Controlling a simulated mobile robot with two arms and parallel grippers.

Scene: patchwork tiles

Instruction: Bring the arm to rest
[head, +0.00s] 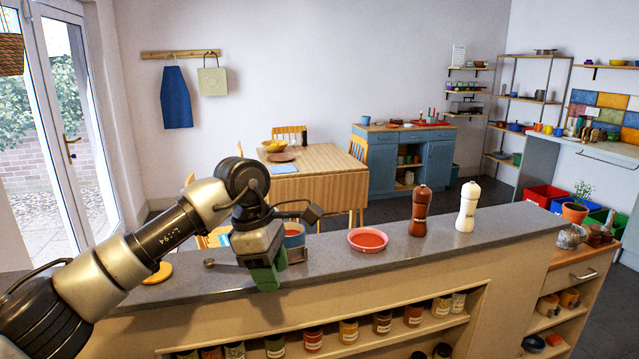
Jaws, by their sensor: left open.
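My left arm (120,260) reaches in from the left, its elbow bent above the grey counter. My right gripper does not show.
The counter (335,262) bears a pink bowl (368,240) of red contents, a brown mill (420,211), a white mill (467,207) and a yellow disc (158,272). Jars (382,322) line the shelf below. A wooden table (320,180) stands beyond.

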